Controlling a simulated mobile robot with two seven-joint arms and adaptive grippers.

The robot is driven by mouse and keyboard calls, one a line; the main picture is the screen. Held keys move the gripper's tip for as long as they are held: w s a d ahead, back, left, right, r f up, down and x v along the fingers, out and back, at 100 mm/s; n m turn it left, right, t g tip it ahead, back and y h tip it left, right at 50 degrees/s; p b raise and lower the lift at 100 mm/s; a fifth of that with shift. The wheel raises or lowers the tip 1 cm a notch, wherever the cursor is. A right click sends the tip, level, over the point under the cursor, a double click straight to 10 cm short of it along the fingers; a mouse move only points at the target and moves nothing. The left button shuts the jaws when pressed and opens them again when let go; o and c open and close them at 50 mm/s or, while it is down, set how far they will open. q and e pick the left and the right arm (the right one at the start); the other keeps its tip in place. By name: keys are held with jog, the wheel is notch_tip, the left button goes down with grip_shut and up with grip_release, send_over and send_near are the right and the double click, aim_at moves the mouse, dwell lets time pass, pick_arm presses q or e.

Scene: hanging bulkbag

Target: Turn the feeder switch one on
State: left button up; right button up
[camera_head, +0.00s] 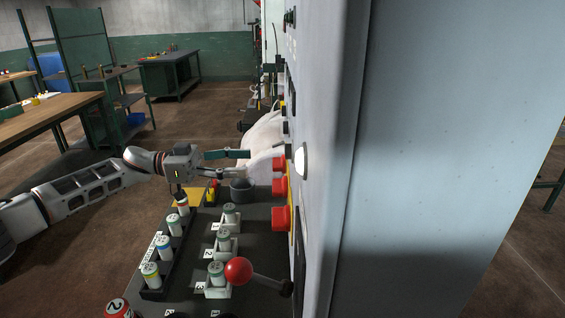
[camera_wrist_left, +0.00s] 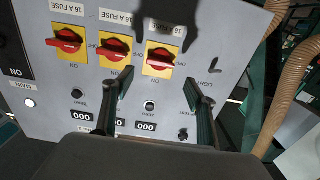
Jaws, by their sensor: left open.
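The grey control panel (camera_wrist_left: 65,150) carries three red rotary switches on yellow plates: a left one (camera_wrist_left: 66,41), a middle one (camera_wrist_left: 114,47) and a right one (camera_wrist_left: 160,59). Their handles lie roughly crosswise, toward the OFF side; ON is marked below. I cannot read which is feeder switch one. In the head view the red switches show side-on as a far one (camera_head: 279,164), a middle one (camera_head: 280,186) and a near one (camera_head: 281,218). My left gripper (camera_head: 247,163) is open and empty, its fingers pointing at the panel near the far switch. My right gripper is out of view.
A white main lamp (camera_wrist_left: 30,102) and small round controls sit on the panel. A large grey cabinet side (camera_head: 430,150) fills the right.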

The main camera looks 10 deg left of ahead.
aim_at(279, 164)
pick_arm(q)
jog(key=x, duration=0.7)
jog(key=shift+d+p, duration=0.3)
jog(key=shift+p, duration=0.1)
jog(key=shift+w+f, duration=0.1)
jog(key=c, duration=1.1)
